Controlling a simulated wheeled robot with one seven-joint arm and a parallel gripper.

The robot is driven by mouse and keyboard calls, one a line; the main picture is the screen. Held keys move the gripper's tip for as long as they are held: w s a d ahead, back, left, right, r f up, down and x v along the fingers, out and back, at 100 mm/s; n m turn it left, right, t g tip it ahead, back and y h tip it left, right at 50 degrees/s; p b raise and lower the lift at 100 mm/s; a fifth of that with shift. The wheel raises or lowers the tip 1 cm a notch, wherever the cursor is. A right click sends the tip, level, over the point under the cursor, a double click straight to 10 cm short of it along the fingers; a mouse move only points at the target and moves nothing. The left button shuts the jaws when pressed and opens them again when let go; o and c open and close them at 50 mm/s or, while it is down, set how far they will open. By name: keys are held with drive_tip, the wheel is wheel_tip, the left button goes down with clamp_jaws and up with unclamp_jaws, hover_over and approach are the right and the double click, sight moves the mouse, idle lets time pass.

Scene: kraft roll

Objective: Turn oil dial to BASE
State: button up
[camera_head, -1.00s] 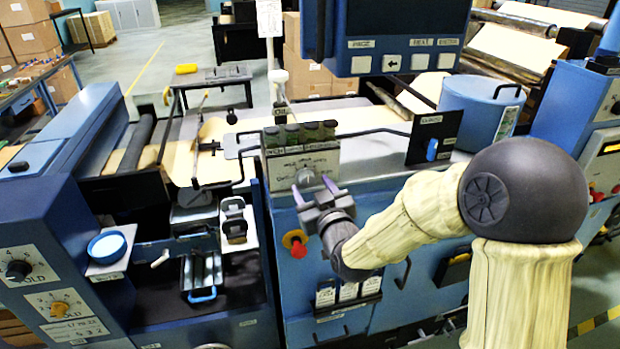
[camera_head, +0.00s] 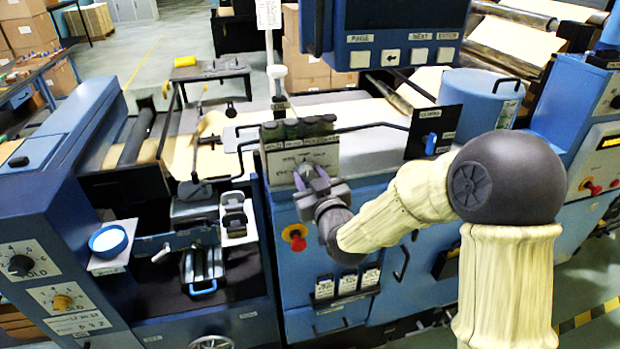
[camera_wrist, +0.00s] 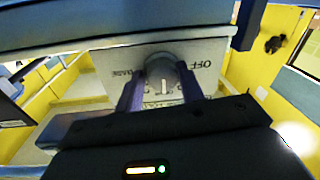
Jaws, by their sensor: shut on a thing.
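The oil dial (camera_wrist: 163,70) is a grey round knob on a pale label plate (camera_wrist: 205,52), with a light mark on its face. In the wrist view the word BASE shows to the left of the knob and OFF to its upper right; lettering below is partly hidden. My gripper (camera_wrist: 160,92) has its two purple fingers on either side of the knob and is shut on it. In the head view my gripper (camera_head: 310,177) is at the plate (camera_head: 322,155) on the blue machine front, and the fingers mostly cover the dial.
A red knob on a yellow base (camera_head: 296,238) is below left of my gripper. A black bent rod (camera_head: 370,127) runs above right. Labelled cards (camera_head: 346,282) hang below.

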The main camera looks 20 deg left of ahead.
drive_tip(key=shift+s+a+f+m+b, duration=0.15)
drive_tip(key=shift+m+b, duration=0.25)
drive_tip(key=shift+b, duration=0.2)
drive_tip(key=m+b, duration=0.3)
drive_tip(key=b, duration=0.1)
drive_tip(key=shift+f+b, duration=0.15)
drive_tip(key=shift+b, duration=0.15)
drive_tip(key=m+b, duration=0.5)
drive_tip(key=shift+t, duration=0.3)
drive_tip(key=m+b, duration=0.2)
drive_tip(key=m, duration=0.1)
drive_tip(key=m+b, duration=0.3)
drive_tip(key=shift+a+r+m+t, duration=0.2)
drive_tip(key=shift+m+t, duration=0.1)
drive_tip(key=shift+t, duration=0.1)
drive_tip(key=shift+r+m+h+b, duration=0.15)
drive_tip(key=shift+m+b, duration=0.55)
drive_tip(key=shift+m, duration=0.15)
drive_tip(key=shift+r+m+h+b, duration=0.1)
drive_tip(key=shift+m+h+b, duration=0.05)
drive_tip(key=shift+m+b, duration=0.65)
drive_tip(key=shift+r, duration=0.1)
drive_tip(key=o, duration=0.9)
drive_tip(key=shift+d+f, duration=0.1)
drive_tip(key=shift+f, duration=0.35)
